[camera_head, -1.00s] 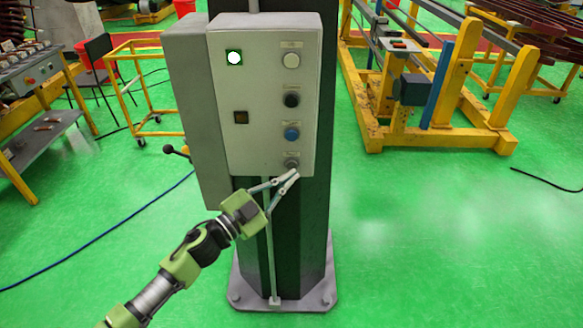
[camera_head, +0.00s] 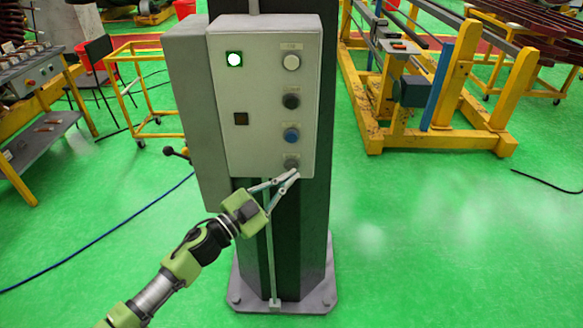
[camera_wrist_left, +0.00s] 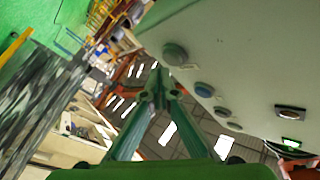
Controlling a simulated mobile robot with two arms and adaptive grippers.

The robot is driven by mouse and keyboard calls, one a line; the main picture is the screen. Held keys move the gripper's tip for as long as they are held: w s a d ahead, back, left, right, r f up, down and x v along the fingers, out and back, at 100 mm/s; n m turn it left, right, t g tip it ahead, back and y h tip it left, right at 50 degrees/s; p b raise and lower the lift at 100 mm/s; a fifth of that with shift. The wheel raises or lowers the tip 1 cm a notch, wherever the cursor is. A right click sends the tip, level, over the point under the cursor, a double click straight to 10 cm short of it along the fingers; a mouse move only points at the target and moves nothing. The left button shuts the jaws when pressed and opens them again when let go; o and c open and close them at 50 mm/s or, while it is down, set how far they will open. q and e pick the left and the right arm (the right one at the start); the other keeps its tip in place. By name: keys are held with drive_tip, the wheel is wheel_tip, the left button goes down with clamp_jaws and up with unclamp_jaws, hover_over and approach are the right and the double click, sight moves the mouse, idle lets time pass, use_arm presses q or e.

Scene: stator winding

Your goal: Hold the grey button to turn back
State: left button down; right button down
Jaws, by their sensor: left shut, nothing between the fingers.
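The grey button (camera_head: 291,163) is the lowest in the right-hand column of the control box (camera_head: 262,140). In the left wrist view the grey button (camera_wrist_left: 175,54) is the nearest round button, just beyond the fingertips. My left gripper (camera_head: 295,174) is shut and empty, with its tips at the lower edge of the box just below the grey button. In the wrist view the left gripper's tips (camera_wrist_left: 158,84) meet near the panel. I cannot tell whether they touch the button. My right gripper is not in view.
Above the grey button are a blue button (camera_head: 292,134), a black button (camera_head: 291,100) and a white button (camera_head: 292,62). The box is on a dark column (camera_head: 300,240).

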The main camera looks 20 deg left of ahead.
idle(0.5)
use_arm(q)
drive_tip(key=shift+w, duration=0.1)
drive_tip(key=shift+w+a, duration=0.1)
drive_tip(key=shift+w, duration=0.25)
drive_tip(key=shift+w+a, duration=0.15)
drive_tip(key=shift+w, duration=0.2)
idle(3.4)
idle(1.9)
drive_tip(key=shift+s+d+p, duration=0.25)
drive_tip(key=shift+s+p, duration=0.1)
drive_tip(key=shift+s, duration=0.45)
drive_tip(key=shift+s+d+p, duration=0.25)
drive_tip(key=shift+s, duration=0.55)
drive_tip(key=shift+s+d+p, duration=0.2)
drive_tip(key=shift+s+p, duration=0.05)
drive_tip(key=shift+s, duration=0.55)
drive_tip(key=shift+s+d+p, duration=0.25)
drive_tip(key=shift+s, duration=0.55)
